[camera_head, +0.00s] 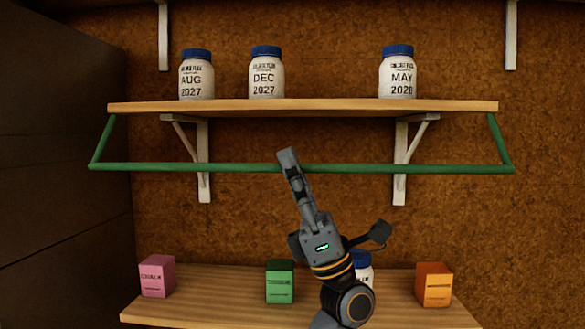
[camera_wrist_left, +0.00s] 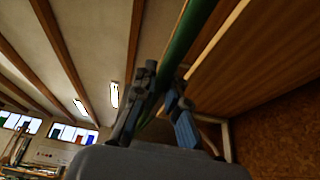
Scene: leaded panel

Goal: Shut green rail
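The green rail (camera_head: 400,169) runs level across the front of the upper shelf, lower than the board. Its slanted end arms reach up to the board's two ends. My left gripper (camera_head: 288,156) points up at the rail, left of its middle. In the left wrist view the rail (camera_wrist_left: 186,40) passes between the fingers (camera_wrist_left: 164,98), which sit close on both sides of it, so the gripper looks shut on the rail. The exact contact is dark and partly hidden. My right gripper is in neither view.
The upper shelf (camera_head: 300,105) bears three blue-lidded jars: AUG 2027 (camera_head: 196,78), DEC 2027 (camera_head: 266,76) and MAY 2028 (camera_head: 397,76). The lower shelf (camera_head: 215,311) holds a pink box (camera_head: 157,277), a green box (camera_head: 280,282), an orange box (camera_head: 434,286) and a jar (camera_head: 363,270) partly behind my arm.

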